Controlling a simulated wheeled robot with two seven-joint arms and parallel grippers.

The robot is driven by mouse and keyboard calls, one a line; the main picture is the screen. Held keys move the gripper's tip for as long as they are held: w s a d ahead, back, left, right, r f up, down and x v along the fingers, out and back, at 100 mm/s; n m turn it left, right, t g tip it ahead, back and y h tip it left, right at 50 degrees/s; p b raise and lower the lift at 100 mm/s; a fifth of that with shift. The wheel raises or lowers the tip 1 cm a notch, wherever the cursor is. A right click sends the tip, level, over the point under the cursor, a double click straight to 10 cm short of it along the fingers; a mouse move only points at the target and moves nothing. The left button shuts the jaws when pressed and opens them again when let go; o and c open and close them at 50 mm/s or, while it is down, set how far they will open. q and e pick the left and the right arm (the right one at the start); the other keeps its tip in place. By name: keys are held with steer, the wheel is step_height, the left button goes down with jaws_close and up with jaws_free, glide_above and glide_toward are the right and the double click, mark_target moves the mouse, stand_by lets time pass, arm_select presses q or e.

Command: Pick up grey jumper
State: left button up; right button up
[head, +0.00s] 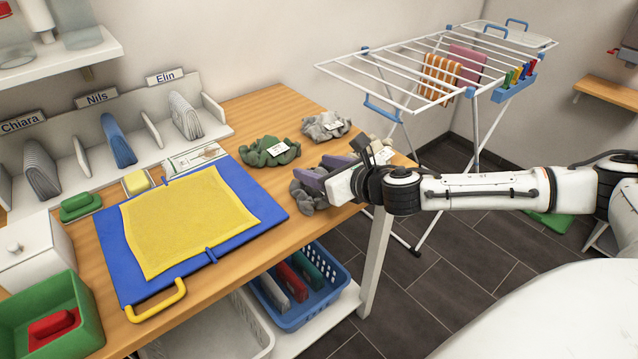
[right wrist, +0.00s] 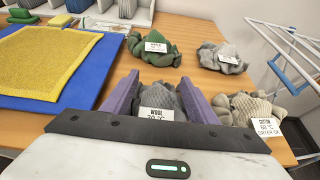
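The grey jumper (right wrist: 160,98) is a dark grey crumpled bundle with a white "WOOL" label, and it lies on the wooden table. In the head view it shows (head: 308,197) near the table's front right edge, partly hidden by my gripper. My right gripper (right wrist: 160,77) has its two purple fingers apart, one on each side of the bundle. I cannot tell whether they touch it. The same gripper shows in the head view (head: 316,171), low over the table. My left gripper is not in view.
Close by lie a green bundle (head: 270,151), a light grey bundle (head: 326,125) and a beige-grey bundle (right wrist: 252,108) labelled "COTTON". A blue folding board (head: 108,255) with a yellow cloth (head: 190,220) lies left. A drying rack (head: 395,105) stands behind.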

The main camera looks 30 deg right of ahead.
jaws_close()
steer(key=shift+r, duration=0.15)
